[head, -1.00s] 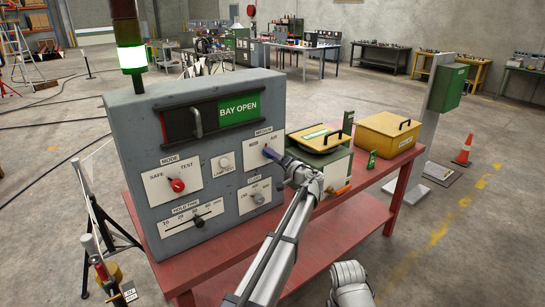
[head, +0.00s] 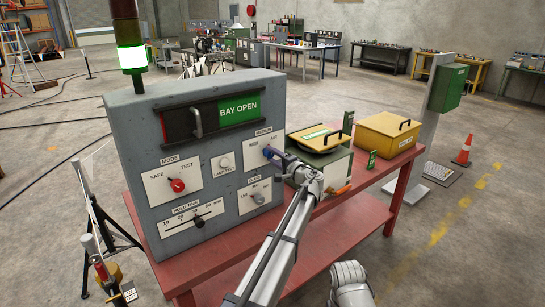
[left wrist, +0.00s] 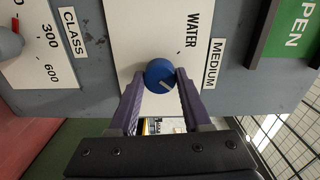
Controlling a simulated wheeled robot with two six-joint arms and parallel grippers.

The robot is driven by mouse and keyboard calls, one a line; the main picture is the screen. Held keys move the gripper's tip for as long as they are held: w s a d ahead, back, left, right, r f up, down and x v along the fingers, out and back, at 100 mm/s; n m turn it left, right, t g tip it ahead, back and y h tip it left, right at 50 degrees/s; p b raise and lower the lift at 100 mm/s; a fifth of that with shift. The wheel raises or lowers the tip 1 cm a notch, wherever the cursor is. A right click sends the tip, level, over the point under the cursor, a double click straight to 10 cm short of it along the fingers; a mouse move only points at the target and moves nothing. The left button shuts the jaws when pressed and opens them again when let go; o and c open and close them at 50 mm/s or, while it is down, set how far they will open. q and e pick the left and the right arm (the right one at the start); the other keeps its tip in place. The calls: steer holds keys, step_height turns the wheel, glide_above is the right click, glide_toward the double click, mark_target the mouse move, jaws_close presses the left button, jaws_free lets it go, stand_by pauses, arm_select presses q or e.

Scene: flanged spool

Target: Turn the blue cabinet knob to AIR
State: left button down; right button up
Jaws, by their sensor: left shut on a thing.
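The blue knob (left wrist: 160,74) sits on the white MEDIUM plate (left wrist: 135,28) of the grey cabinet (head: 130,130). My left gripper (left wrist: 160,88) is shut on the knob, with one purple finger on each side of it in the left wrist view. The AIR label is hidden there by the gripper. In the head view my left gripper (head: 272,153) reaches the plate from the right and largely covers the knob. My right gripper is not in view.
A red selector (head: 177,185), a HOLD TIME slider (head: 199,221) and a CLASS knob (head: 259,198) are on the same cabinet face. A yellow case (head: 388,133) is farther right.

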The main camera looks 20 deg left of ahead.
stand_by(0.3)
arm_select(q)
steer(key=shift+c, duration=1.8)
jaws_free()
steer(key=v, duration=0.7)
steer(key=shift+s+d, duration=0.25)
steer(key=shift+d, duration=0.1)
